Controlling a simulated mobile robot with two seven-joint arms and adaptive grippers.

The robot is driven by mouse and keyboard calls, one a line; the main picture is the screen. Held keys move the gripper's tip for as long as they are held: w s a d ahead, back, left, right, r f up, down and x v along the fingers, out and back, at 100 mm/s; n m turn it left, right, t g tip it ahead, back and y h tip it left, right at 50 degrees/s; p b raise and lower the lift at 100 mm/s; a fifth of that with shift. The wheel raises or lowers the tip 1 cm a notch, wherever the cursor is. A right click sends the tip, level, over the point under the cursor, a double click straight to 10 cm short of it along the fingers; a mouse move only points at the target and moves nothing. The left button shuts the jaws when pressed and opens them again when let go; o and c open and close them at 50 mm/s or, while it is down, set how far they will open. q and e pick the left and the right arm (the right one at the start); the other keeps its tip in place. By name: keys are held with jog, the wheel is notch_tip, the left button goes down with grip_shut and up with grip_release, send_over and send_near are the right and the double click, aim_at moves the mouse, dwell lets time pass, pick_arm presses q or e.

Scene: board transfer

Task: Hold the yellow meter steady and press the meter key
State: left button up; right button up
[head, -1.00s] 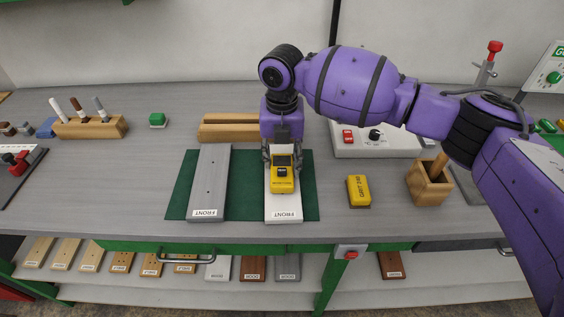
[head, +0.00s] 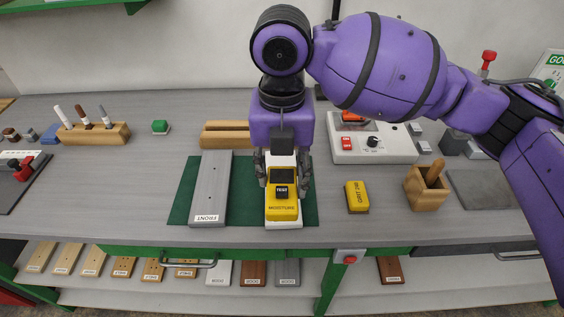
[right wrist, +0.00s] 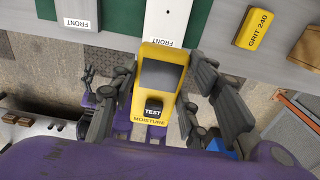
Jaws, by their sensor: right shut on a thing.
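The yellow moisture meter (head: 283,207) has a dark screen and a black TEST key (head: 281,191). My right gripper (head: 283,180) is shut on it, with a finger on each side. The meter appears held above the white board (head: 283,225), whose FRONT end shows beyond it in the right wrist view (right wrist: 165,22). In that view the meter (right wrist: 160,82) sits between the fingers, its TEST key (right wrist: 153,107) uncovered. Dark linkages (right wrist: 88,82) left of the meter there may be my left gripper; its jaws are unclear. The head view does not show my left gripper.
A grey board (head: 210,190) lies on the green mat (head: 181,208) left of the white one. Right are a yellow GRIT 240 block (head: 357,197), a wooden holder (head: 425,190) and a control box (head: 390,150). A pen rack (head: 95,133) stands far left.

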jog(key=shift+s+r, duration=0.1)
jog(key=shift+s, duration=0.15)
pick_arm(q)
jog(key=shift+a+r, duration=0.1)
pick_arm(e)
jog(key=shift+w, duration=0.15)
jog(key=shift+w, duration=0.4)
pick_arm(q)
jog(key=shift+s+f+g+b, duration=0.4)
jog(key=shift+s+f+b, duration=0.7)
jog(key=shift+f, duration=0.45)
pick_arm(e)
jog(key=w, duration=1.3)
pick_arm(q)
jog(key=shift+s, duration=0.1)
